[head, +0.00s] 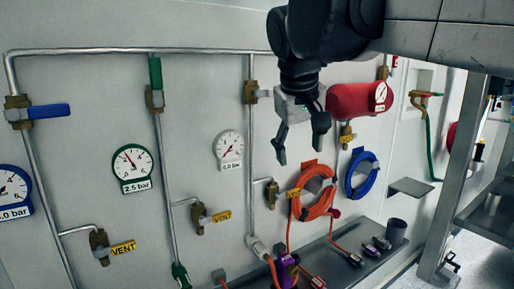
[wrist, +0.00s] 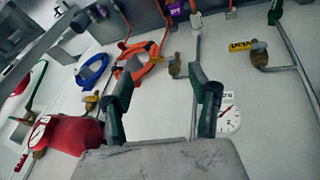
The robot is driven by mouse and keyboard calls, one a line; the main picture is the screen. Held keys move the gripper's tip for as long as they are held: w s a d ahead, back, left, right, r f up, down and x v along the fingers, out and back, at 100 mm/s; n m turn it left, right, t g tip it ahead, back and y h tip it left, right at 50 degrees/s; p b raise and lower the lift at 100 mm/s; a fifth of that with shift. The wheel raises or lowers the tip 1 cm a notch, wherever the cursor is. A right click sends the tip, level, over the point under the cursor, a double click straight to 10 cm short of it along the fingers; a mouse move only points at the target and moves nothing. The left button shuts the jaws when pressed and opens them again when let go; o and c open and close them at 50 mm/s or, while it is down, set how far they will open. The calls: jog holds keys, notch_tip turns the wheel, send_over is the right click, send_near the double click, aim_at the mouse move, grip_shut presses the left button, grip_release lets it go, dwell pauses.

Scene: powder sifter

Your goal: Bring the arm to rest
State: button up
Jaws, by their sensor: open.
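My gripper (head: 299,150) hangs from my black arm at the upper middle of the head view, fingers pointing down. Its two fingers are apart with nothing between them. In the wrist view my gripper (wrist: 162,95) also shows open and empty, with the panel wall behind it. It is in front of the wall, near a red cylinder (head: 352,100) and above an orange coiled hose (head: 312,205). I cannot tell the exact distance to the wall.
The wall carries grey pipes, a green-labelled gauge (head: 132,163), a white gauge (head: 229,147), a blue-handled valve (head: 45,112) and a blue hose coil (head: 361,176). A grey ledge (head: 385,262) with small fittings runs below. A metal frame post (head: 458,175) stands at right.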

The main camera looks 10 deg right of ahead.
jog(key=s+f+t+b, duration=0.1)
jog(key=s+f, duration=0.4)
jog(key=f, duration=0.6)
jog(key=s+d+f+m+t+y+b, duration=0.1)
jog(key=s+f+b, duration=0.3)
jog(key=f, duration=0.7)
jog(key=s+f+m+y+b, duration=0.1)
jog(key=s+f+b, duration=0.1)
jog(key=s+f, duration=0.4)
notch_tip(320, 180, down, 5)
jog(key=shift+s+d+f+t, duration=0.15)
jog(key=shift+s+d+t, duration=0.1)
jog(key=shift+s+t, duration=0.15)
dwell(1.1)
